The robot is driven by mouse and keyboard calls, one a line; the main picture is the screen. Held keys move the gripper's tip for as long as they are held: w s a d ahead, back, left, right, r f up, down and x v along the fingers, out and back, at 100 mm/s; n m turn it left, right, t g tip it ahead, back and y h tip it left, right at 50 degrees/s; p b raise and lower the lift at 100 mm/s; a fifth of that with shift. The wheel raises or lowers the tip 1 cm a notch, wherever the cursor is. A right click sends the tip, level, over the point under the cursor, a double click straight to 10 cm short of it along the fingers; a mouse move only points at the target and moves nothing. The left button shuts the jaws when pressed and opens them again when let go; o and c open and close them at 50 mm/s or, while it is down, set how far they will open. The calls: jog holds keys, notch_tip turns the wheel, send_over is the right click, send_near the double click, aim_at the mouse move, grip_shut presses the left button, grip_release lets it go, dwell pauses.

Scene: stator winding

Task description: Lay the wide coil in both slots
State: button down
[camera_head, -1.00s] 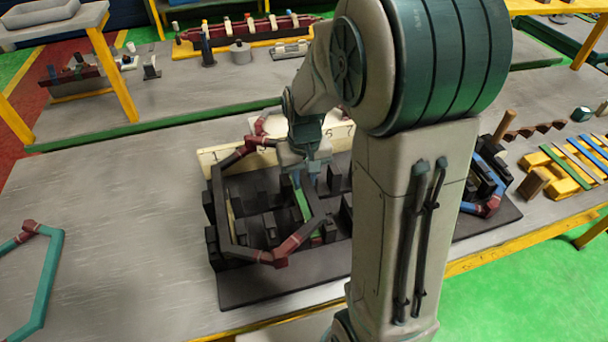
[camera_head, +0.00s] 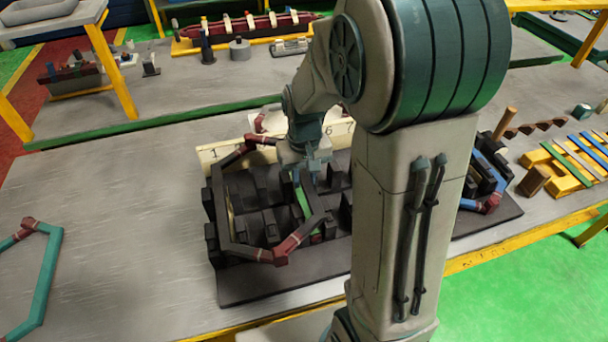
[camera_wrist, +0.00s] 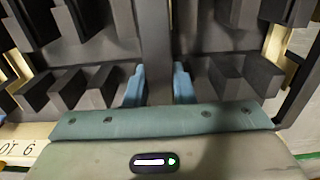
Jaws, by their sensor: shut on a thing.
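The wide coil (camera_head: 245,251) is a dark grey six-sided loop with dark red ends, over the left part of the black slotted stator block (camera_head: 270,290). My gripper (camera_head: 308,178) is shut on its right leg, which shows between the blue fingers in the wrist view (camera_wrist: 156,45). The coil's left leg runs along the block's left side among the black teeth. I cannot tell how deep either leg sits in a slot. A green strip (camera_head: 303,203) shows beside the right leg. My arm hides the block's middle right.
A cream numbered strip (camera_head: 213,156) runs along the block's back edge. A blue coil (camera_head: 484,165) sits at the block's right end. A teal coil (camera_head: 50,265) lies on the table at far left. Coloured strips on a yellow rack (camera_head: 570,178) stand at right.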

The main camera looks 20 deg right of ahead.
aim_at(304, 200)
jog(key=shift+f, duration=0.35)
jog(key=shift+f+b, duration=2.45)
jog(key=shift+f, duration=0.3)
jog(key=shift+s, duration=0.1)
jog(key=shift+s+f, duration=0.1)
jog(key=shift+f, duration=0.1)
jog(key=c, duration=1.1)
grip_release()
jog(key=shift+c, duration=0.2)
jog(key=shift+r, duration=0.25)
jog(key=shift+r+p, duration=0.5)
jog(key=shift+r, duration=0.2)
